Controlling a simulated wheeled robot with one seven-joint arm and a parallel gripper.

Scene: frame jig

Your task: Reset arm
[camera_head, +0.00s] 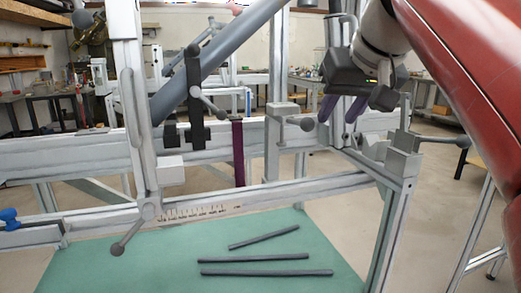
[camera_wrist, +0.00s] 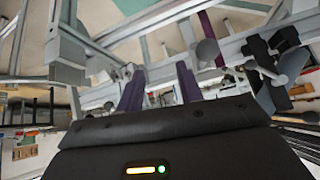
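My gripper (camera_head: 340,112) is at the upper right of the head view, below the end of my red arm. Its two purple fingers point down, close to the right corner of the metal frame jig (camera_head: 80,158). In the wrist view the fingers of my gripper (camera_wrist: 160,85) stand apart with nothing seen between them. Frame bars and a clamp lie beyond them. Whether the fingers touch the frame cannot be told.
A thick blue-grey tube (camera_head: 222,52) slants across the frame, beside a black clamp (camera_head: 195,100). A purple strip (camera_head: 238,152) stands upright on the rail. Three dark rods, including a long one (camera_head: 265,272), lie on the green surface (camera_head: 130,268). Workbenches stand behind.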

